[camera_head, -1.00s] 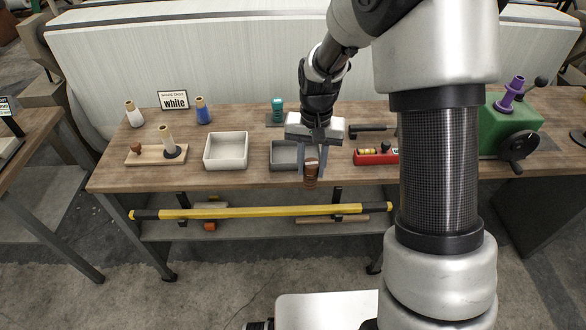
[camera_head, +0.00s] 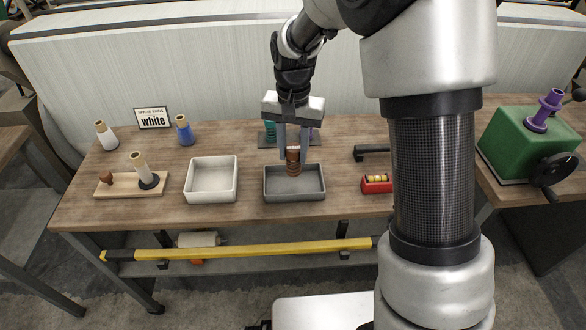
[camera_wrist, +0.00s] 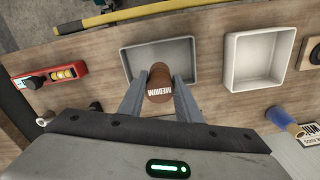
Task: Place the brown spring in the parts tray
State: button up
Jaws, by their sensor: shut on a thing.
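The brown spring (camera_head: 293,161) is a small ribbed cylinder held upright between the fingers of my gripper (camera_head: 293,152). In the wrist view the spring (camera_wrist: 159,80) shows its end with the word "MEDIUM", and my gripper (camera_wrist: 159,92) is shut on it. A dark grey tray (camera_head: 295,194) lies on the bench below; it also shows in the wrist view (camera_wrist: 188,46). The spring appears over the rear part of this grey tray, and its exact height above it is hard to tell. A white tray (camera_head: 211,198) stands to the left of the grey one.
A red level (camera_head: 377,188) lies right of the grey tray. A green machine (camera_head: 528,140) is at right.

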aim_at(293, 166)
jog(key=shift+f+b, duration=0.35)
jog(key=shift+f, duration=2.3)
jog(key=shift+f, duration=0.1)
jog(key=shift+f, duration=0.15)
jog(key=o, duration=1.1)
